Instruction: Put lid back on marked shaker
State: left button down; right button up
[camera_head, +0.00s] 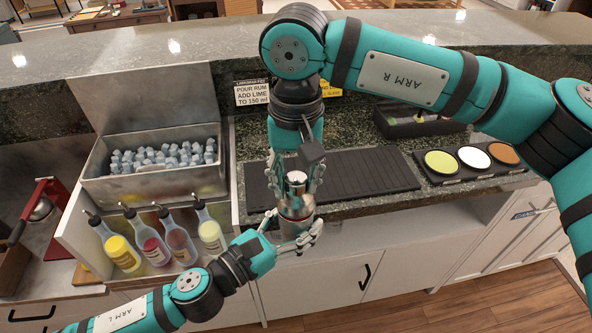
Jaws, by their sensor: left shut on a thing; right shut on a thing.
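The metal shaker (294,207) is upright in front of the counter edge at the middle of the view. My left gripper (294,228) comes from the lower left and is shut on the shaker's body, hiding much of it. My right gripper (297,186) points down from above and is shut on the shiny silver lid (296,178), directly above the shaker. Whether the lid touches the shaker's rim cannot be told from this angle. A reddish tone shows on the shaker's body, but no mark can be read clearly.
A black ribbed bar mat (370,174) lies behind the grippers. An open ice bin (125,190) and several bottles (122,252) are at left. A tray of three coloured dishes (474,158) and a dark caddy (415,128) are at right. A recipe sign (253,94) stands behind.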

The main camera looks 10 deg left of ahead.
jog(key=shift+f, duration=0.6)
dwell(0.5)
jog(key=o, duration=1.2)
notch_tip(320, 180, up, 12)
